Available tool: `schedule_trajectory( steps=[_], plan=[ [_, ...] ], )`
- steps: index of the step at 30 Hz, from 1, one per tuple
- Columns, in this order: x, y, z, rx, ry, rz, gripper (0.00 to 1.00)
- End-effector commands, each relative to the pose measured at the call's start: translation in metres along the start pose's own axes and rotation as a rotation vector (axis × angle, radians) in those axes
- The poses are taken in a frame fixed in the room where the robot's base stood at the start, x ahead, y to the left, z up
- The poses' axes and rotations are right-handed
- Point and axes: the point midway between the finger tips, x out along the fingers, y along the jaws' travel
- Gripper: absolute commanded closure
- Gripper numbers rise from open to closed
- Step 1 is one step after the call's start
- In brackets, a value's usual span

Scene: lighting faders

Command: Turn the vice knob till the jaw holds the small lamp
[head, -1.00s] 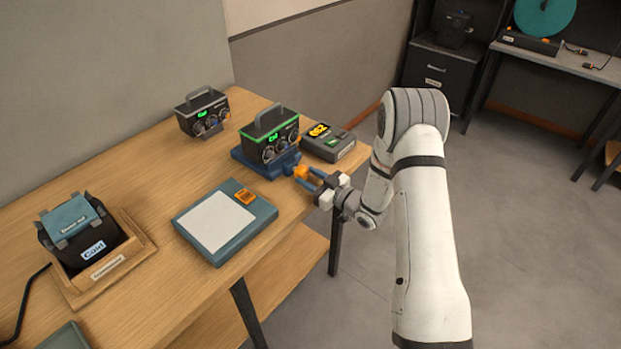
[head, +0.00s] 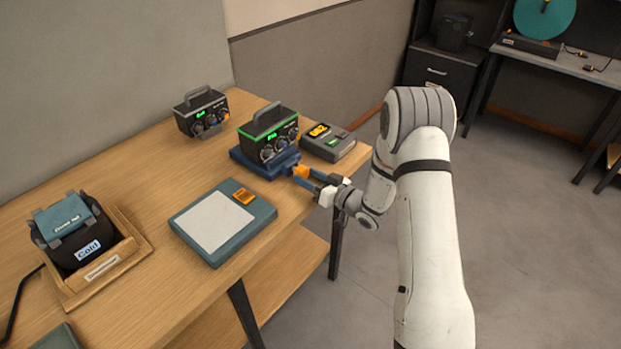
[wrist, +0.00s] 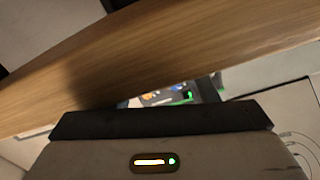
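The blue vice (head: 240,157) sits near the table's right edge. A small black lamp (head: 268,136) with a handle, green trim and a lit green display stands upright in it. I cannot tell whether the jaw touches the lamp. The orange vice knob (head: 301,171) sticks out from the vice's right side, over the table edge. My gripper (head: 307,178) reaches the knob from the right, and its fingers look shut on it, partly hiding it. In the wrist view my gripper's housing fills the bottom; the fingers and the knob are hidden, and only a bit of green-lit device shows.
A grey device (head: 327,142) with a yellow display stands close behind the vice. A similar black lamp (head: 202,113) stands at the back. A teal pad (head: 262,216) lies in front, and a black cold bag (head: 87,246) sits in a wooden tray (head: 119,262) at left.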

Motion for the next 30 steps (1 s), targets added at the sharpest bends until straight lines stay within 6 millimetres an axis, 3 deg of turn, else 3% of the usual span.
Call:
schedule_trajectory(
  steps=[11, 24, 30],
  plan=[
    [-0.004, 0.0, 0.001, -0.001, -0.001, 0.0, 0.4],
    [-0.069, 0.001, 0.001, 0.0, 0.001, 0.003, 0.4],
    [-0.078, 0.001, 0.0, 0.0, 0.0, 0.0, 0.4]
  ],
)
